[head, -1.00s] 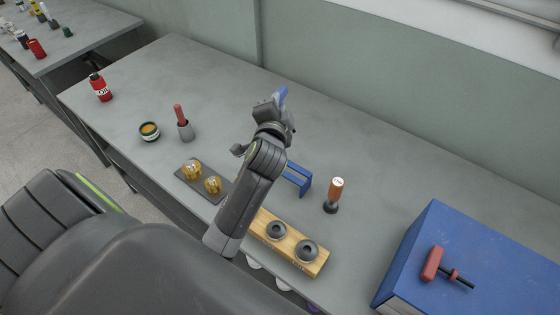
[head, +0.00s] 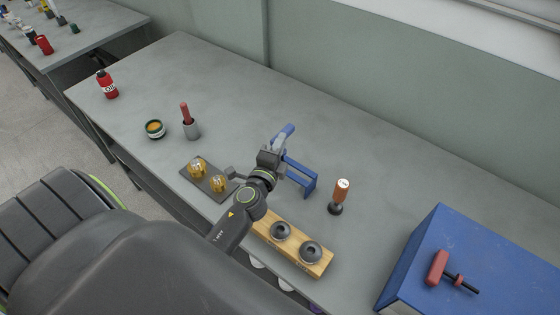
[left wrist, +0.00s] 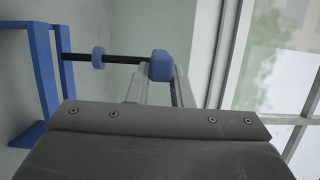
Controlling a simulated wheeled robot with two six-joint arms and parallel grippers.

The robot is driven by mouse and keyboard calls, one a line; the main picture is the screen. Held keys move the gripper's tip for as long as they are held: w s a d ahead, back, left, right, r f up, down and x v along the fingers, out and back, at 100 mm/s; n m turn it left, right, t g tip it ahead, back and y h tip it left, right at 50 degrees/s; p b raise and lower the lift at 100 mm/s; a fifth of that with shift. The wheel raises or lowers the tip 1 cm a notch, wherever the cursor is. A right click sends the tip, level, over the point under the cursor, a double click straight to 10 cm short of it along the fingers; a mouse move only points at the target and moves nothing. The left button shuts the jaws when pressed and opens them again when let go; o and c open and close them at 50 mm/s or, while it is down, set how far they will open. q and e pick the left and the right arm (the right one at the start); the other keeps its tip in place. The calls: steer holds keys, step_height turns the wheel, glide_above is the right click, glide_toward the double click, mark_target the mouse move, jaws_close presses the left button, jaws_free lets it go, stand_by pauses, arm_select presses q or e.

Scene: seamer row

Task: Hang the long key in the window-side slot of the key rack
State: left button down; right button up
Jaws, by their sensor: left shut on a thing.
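My left gripper (head: 279,142) is shut on a blue-handled key (head: 288,129), above the bench and beside the blue key rack (head: 309,188). In the left wrist view the key's blue handle (left wrist: 161,65) sits between my fingertips (left wrist: 160,84). Its black shaft, with a blue collar (left wrist: 98,58), points left to the rack's frame (left wrist: 43,75). The shaft's end meets or overlaps the frame in that view; I cannot tell whether it is in a slot. A red-handled key (head: 438,266) with a black shaft lies on a blue box. My right gripper is not in view.
A wooden block (head: 322,268) with two dark rings stands in front of the rack. A dark tray (head: 193,171) with brass parts is to the left. The blue box (head: 490,252) is at right.

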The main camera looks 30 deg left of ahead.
arm_select(q)
step_height(320, 180, down, 4)
steer(key=b, duration=0.3)
steer(key=shift+f, duration=0.1)
steer(key=shift+f, duration=0.1)
steer(key=shift+f, duration=0.15)
steer(key=c, duration=1.3)
jaws_free()
